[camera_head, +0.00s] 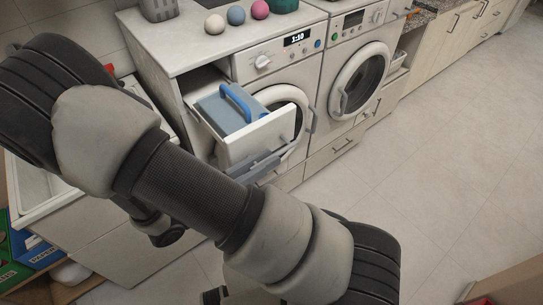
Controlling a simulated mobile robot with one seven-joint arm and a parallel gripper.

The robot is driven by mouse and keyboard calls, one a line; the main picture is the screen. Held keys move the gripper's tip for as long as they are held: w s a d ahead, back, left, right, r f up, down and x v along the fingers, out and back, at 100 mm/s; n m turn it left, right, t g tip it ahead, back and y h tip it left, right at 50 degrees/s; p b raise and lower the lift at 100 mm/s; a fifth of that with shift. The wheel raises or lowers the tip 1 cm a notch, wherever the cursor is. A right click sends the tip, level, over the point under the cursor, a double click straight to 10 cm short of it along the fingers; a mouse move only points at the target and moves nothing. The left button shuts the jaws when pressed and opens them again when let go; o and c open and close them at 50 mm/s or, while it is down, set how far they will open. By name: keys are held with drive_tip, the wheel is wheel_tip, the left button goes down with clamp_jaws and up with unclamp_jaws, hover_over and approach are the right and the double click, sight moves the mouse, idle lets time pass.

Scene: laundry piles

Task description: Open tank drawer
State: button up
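The tank drawer (262,138) is pulled out from the upper left of the left washing machine (285,72), with its white front standing well clear of the machine. A grey-blue tank with a blue handle (236,102) sits in it. A grey part that appears to be my gripper (258,167) is at the lower edge of the drawer front, close to it or touching. I cannot tell whether the fingers are open or shut.
A second machine (357,75) stands to the right, with cabinets beyond. Several balls (236,15) and a grey basket (158,9) are on the top. A white basin (40,190) and bins (35,250) are at left.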

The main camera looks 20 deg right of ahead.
drive_tip(key=b+v, duration=0.1)
drive_tip(key=v, duration=1.3)
drive_tip(key=shift+a, duration=0.4)
drive_tip(key=shift+s, duration=0.15)
drive_tip(key=s+d+r+m+y+p, duration=0.1)
drive_tip(key=d+r+m+y, duration=0.6)
drive_tip(key=r+m, duration=0.3)
drive_tip(key=s+d+r+m+y+p, duration=0.1)
drive_tip(key=d+r+m+y, duration=0.6)
drive_tip(key=r+m+y, duration=0.3)
drive_tip(key=m, duration=0.3)
drive_tip(key=shift+d+r+m, duration=0.25)
drive_tip(key=shift+m, duration=0.15)
